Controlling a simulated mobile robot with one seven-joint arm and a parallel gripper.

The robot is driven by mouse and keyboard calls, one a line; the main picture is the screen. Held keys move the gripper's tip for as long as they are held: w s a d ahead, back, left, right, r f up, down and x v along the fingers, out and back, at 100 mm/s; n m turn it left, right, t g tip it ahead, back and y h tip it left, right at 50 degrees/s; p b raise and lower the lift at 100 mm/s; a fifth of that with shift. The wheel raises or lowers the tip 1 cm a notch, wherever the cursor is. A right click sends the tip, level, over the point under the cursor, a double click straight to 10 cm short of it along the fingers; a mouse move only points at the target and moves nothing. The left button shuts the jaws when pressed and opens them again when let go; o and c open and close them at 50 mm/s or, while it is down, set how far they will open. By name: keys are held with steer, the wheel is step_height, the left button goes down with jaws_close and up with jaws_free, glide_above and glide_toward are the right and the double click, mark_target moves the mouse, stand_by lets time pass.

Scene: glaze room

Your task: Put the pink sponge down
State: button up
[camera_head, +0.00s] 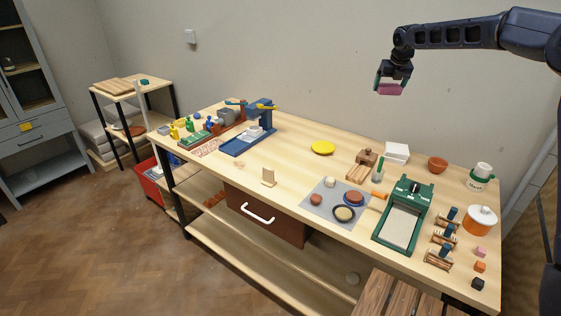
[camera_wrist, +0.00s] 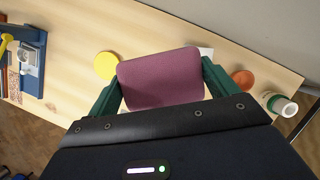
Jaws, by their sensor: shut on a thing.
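The pink sponge (camera_head: 389,89) is held between the fingers of my gripper (camera_head: 392,84), high above the back right part of the workbench. In the wrist view the sponge (camera_wrist: 160,78) shows as a rounded purple-pink block. The green fingers of my gripper (camera_wrist: 161,88) press on its left and right sides. The sponge is clear of the wooden workbench top (camera_head: 290,150), with the wall behind it. The sponge hides part of the bench in the wrist view.
A yellow disc (camera_head: 322,148), white block (camera_head: 396,153), terracotta bowl (camera_head: 437,164) and green-and-white mug (camera_head: 481,176) stand along the back. Bare wood lies left of the grey mat (camera_head: 325,211).

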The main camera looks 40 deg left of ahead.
steer(key=s+a+f+n+y, duration=0.1)
steer(key=s+a+f+n, duration=0.15)
steer(key=s+a, duration=0.55)
steer(key=s+a+f+n, duration=0.1)
steer(key=s+a+f, duration=0.25)
steer(key=a, duration=0.75)
steer(key=n+g, duration=0.2)
steer(key=n, duration=0.1)
glide_above(279, 158)
steer(key=d, duration=0.1)
step_height(279, 158, down, 5)
steer(key=shift+y, duration=0.3)
steer(key=f, duration=1.9)
steer(key=shift+s+d+f, duration=0.1)
steer(key=shift+s, duration=0.3)
steer(key=shift+f, duration=0.1)
steer(key=o, duration=0.8)
steer(key=v, duration=1.2)
steer(key=shift+d, duration=0.15)
